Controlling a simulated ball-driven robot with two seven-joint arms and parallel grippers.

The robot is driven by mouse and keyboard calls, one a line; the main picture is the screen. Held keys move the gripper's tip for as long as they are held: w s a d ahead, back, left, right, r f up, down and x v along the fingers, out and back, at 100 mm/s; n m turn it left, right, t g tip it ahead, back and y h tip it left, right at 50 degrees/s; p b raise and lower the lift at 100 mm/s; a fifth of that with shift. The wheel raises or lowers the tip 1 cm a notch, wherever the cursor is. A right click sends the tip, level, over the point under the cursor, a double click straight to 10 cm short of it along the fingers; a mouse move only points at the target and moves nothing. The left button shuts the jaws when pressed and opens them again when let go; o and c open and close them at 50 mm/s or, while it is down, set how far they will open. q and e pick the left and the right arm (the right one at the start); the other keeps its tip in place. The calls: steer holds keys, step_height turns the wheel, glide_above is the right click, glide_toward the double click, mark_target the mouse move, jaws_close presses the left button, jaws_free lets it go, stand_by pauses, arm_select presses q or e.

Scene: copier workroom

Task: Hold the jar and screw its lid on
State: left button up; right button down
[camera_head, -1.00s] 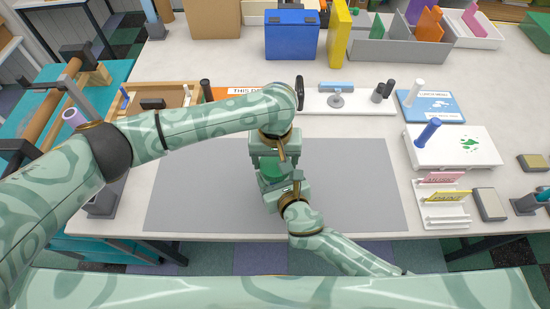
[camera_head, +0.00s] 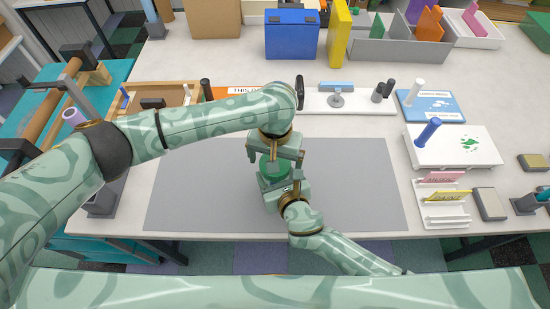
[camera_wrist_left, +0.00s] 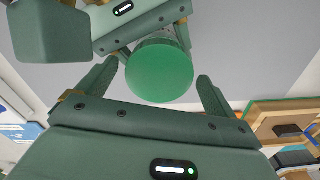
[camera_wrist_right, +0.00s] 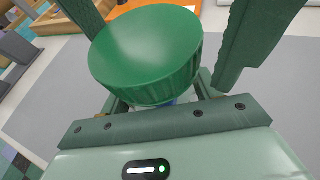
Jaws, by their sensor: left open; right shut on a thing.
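The green ribbed lid (camera_head: 273,168) sits on top of the jar; it also shows in the left wrist view (camera_wrist_left: 160,72) and the right wrist view (camera_wrist_right: 150,50). Only a small bluish bit of the jar (camera_wrist_right: 178,100) shows under the lid; the rest is hidden. My right gripper (camera_head: 284,188) is shut on the jar from the near side, below the lid. My left gripper (camera_head: 278,156) is open above the lid, its fingers on either side and apart from it in the left wrist view. Whether the lid is fully seated cannot be told.
A grey mat (camera_head: 350,185) lies under my grippers, with bare room left and right. A wooden tray (camera_head: 165,97) and a white fixture board (camera_head: 345,102) stand behind. A white box with a blue handle (camera_head: 455,148) and a card rack (camera_head: 442,205) stand right.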

arm_select(q)
steer(key=shift+r, duration=2.25)
steer(key=shift+o, duration=0.2)
steer(key=shift+s+d+f+g, duration=0.15)
steer(key=shift+s+d+f, duration=0.2)
steer(key=shift+s, duration=0.15)
steer(key=shift+s+d+f+g, duration=0.15)
steer(key=shift+s+d+f, duration=0.15)
steer(key=shift+s, duration=0.2)
steer(key=s+d+r+g+h, duration=0.1)
steer(key=s+d+r+h, duration=0.1)
steer(key=d, duration=0.2)
steer(key=w+a+r+n, duration=0.1)
steer(key=w+a+r+n+t+y, duration=0.1)
steer(key=a, duration=0.1)
steer(key=w+a+n, duration=0.1)
steer(key=a, duration=0.1)
steer(key=shift+w+r+t+y, duration=0.3)
steer(key=shift+w+r+y, duration=0.1)
steer(key=shift+w+a, duration=0.15)
steer(key=shift+a, duration=0.05)
